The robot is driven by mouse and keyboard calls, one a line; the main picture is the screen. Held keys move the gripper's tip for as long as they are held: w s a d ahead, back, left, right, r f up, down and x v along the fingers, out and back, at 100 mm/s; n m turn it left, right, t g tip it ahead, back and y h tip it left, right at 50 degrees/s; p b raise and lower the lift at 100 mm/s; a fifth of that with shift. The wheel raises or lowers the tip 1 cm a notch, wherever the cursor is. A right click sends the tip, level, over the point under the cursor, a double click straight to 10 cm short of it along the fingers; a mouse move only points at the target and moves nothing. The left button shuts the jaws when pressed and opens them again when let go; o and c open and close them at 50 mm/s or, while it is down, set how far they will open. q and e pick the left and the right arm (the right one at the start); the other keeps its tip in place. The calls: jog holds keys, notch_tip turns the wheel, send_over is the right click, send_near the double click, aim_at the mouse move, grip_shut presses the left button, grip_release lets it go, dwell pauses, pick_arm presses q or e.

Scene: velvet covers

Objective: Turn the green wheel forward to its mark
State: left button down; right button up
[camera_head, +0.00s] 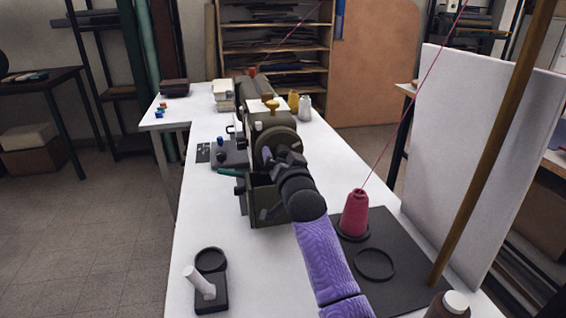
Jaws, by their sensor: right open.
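The sewing machine (262,203) stands on the white table, its end facing me. The dark olive-green wheel (284,137) is on that near end, upright. My right gripper (269,157) is at the near face of the wheel and covers its lower right part. It is open; I cannot tell whether its fingers touch the wheel. My purple-sleeved right arm reaches up to it from the bottom. A small pale spot (258,126) shows at the wheel's upper left; I cannot tell whether it is the mark. My left gripper is not in view.
A red thread cone (355,215) stands on a black base (395,284) beside my right arm, its thread rising to the upper right. A wooden pole (490,150) and white panel (440,130) stand right. A small black holder (211,287) sits front left.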

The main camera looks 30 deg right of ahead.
jog(key=shift+c, duration=1)
jog(key=c, duration=1)
jog(key=shift+c, duration=0.3)
jog(key=shift+r+n+p, duration=0.1)
jog(key=shift+n+p, duration=0.3)
jog(key=shift+n, duration=0.1)
jog(key=shift+n+p, duration=0.7)
jog(key=shift+n, duration=0.4)
jog(key=n+p, duration=0.1)
jog(key=n, duration=0.3)
jog(key=shift+n, duration=0.3)
jog(key=shift+n+p, duration=0.4)
jog(key=shift+n, duration=0.5)
jog(key=n, duration=0.3)
jog(key=shift+n, duration=0.3)
jog(key=n, duration=0.3)
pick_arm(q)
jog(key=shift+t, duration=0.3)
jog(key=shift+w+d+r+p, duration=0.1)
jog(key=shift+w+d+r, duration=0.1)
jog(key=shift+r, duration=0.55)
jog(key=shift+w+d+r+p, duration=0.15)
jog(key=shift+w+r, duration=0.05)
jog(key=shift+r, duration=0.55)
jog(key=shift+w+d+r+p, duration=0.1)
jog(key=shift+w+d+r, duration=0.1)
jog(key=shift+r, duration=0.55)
pick_arm(e)
jog(key=shift+n, duration=1.8)
